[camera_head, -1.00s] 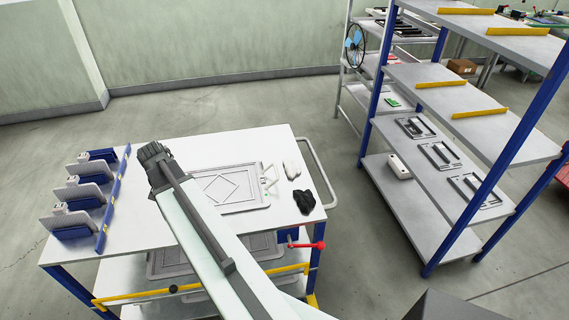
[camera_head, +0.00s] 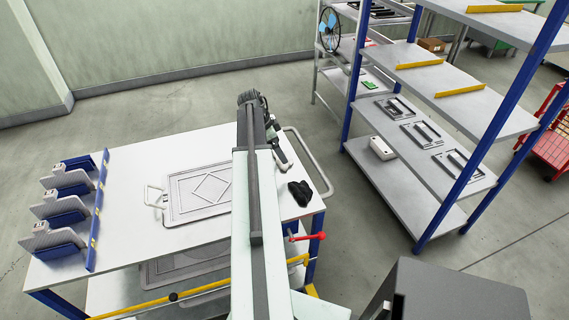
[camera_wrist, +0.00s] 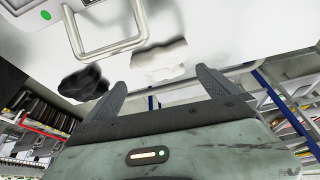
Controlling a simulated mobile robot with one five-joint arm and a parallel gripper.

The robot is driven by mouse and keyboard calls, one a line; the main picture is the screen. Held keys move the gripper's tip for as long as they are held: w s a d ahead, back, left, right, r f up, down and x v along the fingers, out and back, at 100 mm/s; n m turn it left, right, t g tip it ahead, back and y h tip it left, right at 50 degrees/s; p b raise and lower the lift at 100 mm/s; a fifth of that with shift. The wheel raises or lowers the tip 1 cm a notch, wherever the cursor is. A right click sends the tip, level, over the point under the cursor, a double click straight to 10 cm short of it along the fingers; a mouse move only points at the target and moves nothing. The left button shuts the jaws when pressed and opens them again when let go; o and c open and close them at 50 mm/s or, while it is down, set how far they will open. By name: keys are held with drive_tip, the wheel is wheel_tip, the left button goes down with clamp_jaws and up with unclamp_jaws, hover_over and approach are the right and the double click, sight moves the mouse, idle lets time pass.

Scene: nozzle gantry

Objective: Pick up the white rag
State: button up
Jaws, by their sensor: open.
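The white rag (camera_wrist: 160,61) is a crumpled pale cloth on the white tabletop in the wrist view. My gripper (camera_wrist: 162,78) is open, with one finger on each side of the rag's near edge. I cannot tell whether the fingers touch it or how high they are. In the head view my arm hides most or all of the rag, and my gripper (camera_head: 279,150) is over the right part of the table. A black rag (camera_head: 300,192) lies close by; in the wrist view this dark cloth (camera_wrist: 84,83) is just left of my left finger.
A grey framed panel with handles (camera_head: 198,191) lies on the table (camera_head: 135,150). A blue rack with several grey blocks (camera_head: 98,215) stands at the left. A red-handled clamp (camera_head: 305,237) is at the front. A shelf unit (camera_head: 400,180) stands to the right across open floor.

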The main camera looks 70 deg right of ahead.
drive_tip(key=b+x, duration=0.5)
drive_tip(key=shift+w+a+f, duration=0.15)
drive_tip(key=shift+w+f, duration=0.1)
drive_tip(key=shift+s, duration=0.1)
drive_tip(key=shift+r, duration=0.15)
drive_tip(key=c, duration=1)
drive_tip(key=shift+o, duration=0.2)
drive_tip(key=shift+r+p, duration=0.65)
drive_tip(key=shift+p, duration=0.1)
wheel_tip(320, 180, up, 3)
drive_tip(key=p, duration=0.3)
drive_tip(key=shift+r, duration=0.1)
drive_tip(key=s+a, duration=0.3)
drive_tip(key=s, duration=0.1)
drive_tip(key=s+a, duration=0.3)
drive_tip(key=s, duration=0.1)
drive_tip(key=s+a, duration=0.4)
drive_tip(key=shift+s+r+p, duration=0.25)
drive_tip(key=shift+p, duration=0.1)
